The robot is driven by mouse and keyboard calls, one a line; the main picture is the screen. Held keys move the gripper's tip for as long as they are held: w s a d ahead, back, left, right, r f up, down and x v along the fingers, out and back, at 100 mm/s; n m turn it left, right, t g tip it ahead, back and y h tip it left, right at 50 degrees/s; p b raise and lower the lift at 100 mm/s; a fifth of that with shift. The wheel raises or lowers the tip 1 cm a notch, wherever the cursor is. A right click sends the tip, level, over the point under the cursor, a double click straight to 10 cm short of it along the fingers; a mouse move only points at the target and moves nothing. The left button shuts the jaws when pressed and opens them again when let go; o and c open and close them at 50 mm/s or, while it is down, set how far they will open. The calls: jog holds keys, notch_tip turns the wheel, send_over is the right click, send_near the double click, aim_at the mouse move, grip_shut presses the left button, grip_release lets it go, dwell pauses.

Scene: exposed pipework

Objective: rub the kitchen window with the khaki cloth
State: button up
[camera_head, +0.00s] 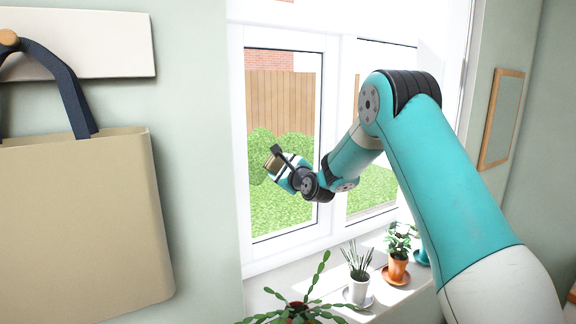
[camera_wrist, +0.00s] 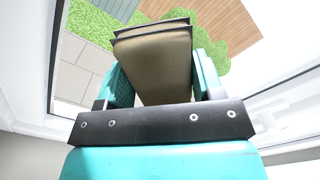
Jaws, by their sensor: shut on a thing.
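The kitchen window (camera_head: 283,215) has a white frame and two panes, with a garden behind it. My gripper (camera_head: 276,166) is in front of the left pane, at about mid-height. It is shut on the khaki cloth (camera_head: 271,163), a folded pad that faces the glass. In the wrist view the khaki cloth (camera_wrist: 155,62) fills the space between the teal fingers, with its dark far edge towards the pane. The window (camera_wrist: 78,75) shows around it. I cannot tell whether the cloth touches the glass.
Potted plants stand on the sill (camera_head: 398,292): a cactus (camera_head: 300,308), a spiky plant in a white pot (camera_head: 357,289) and one in an orange pot (camera_head: 397,268). A beige bag (camera_head: 80,225) hangs at the left. A framed panel (camera_head: 502,118) hangs at the right.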

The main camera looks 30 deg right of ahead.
aim_at(269, 170)
jog(key=shift+a+p, duration=0.8)
jog(key=shift+a, duration=1.3)
jog(key=shift+r+p, duration=0.75)
jog(key=shift+r, duration=0.3)
jog(key=shift+d+f+b, duration=0.15)
jog(key=shift+d+b, duration=0.85)
jog(key=shift+d, duration=0.55)
jog(key=d+b, duration=0.2)
jog(key=d, duration=0.5)
jog(key=shift+d, duration=0.25)
jog(key=s+b, duration=0.3)
jog(key=s, duration=0.3)
jog(key=shift+s+b, duration=0.15)
jog(key=shift+b, duration=0.15)
